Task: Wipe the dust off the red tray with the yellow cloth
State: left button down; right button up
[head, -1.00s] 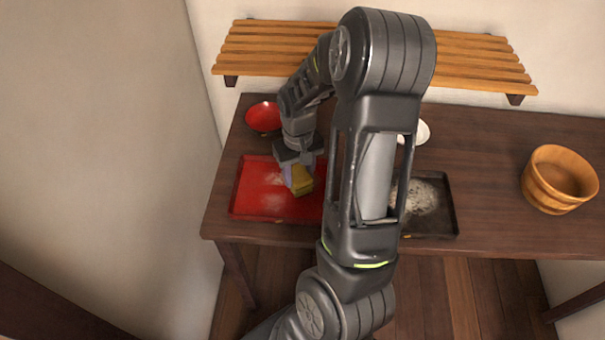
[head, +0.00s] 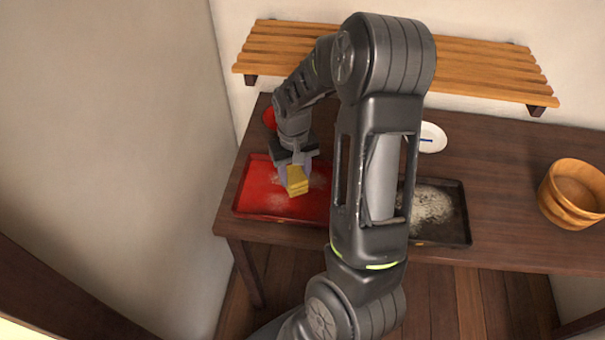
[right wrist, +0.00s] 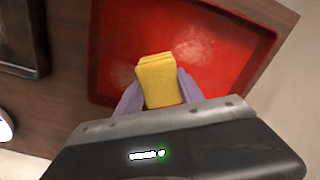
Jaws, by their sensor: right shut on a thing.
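The red tray (head: 258,208) lies at the left end of the dark wooden table, partly hidden by my right arm in the head view. Pale dust patches (right wrist: 194,52) show on the red tray (right wrist: 124,38) in the right wrist view. My right gripper (head: 293,174) is over the tray and shut on the folded yellow cloth (head: 297,183). The cloth (right wrist: 158,80) sits between the two fingers in the right wrist view. It is low over the tray floor; I cannot tell for sure whether it touches. My left gripper is not in view.
A dark tray (head: 461,222) with pale grains stands to the right on the table (head: 500,185). A red bowl (head: 268,118) and a white plate (head: 433,138) are at the back. A wooden tub (head: 574,194) stands far right. A slatted shelf (head: 480,72) hangs behind.

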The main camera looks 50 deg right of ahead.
aim_at(264, 183)
jog(key=shift+w+a+f, duration=0.1)
jog(key=shift+w+a, duration=0.35)
jog(key=shift+w, duration=0.05)
jog(key=shift+w, duration=0.1)
jog(key=shift+w+a, duration=0.45)
jog(key=shift+w, duration=0.25)
jog(key=shift+w+a, duration=0.45)
jog(key=shift+w, duration=0.25)
jog(key=shift+w, duration=0.1)
jog(key=shift+w+a, duration=1)
jog(key=shift+w, duration=0.3)
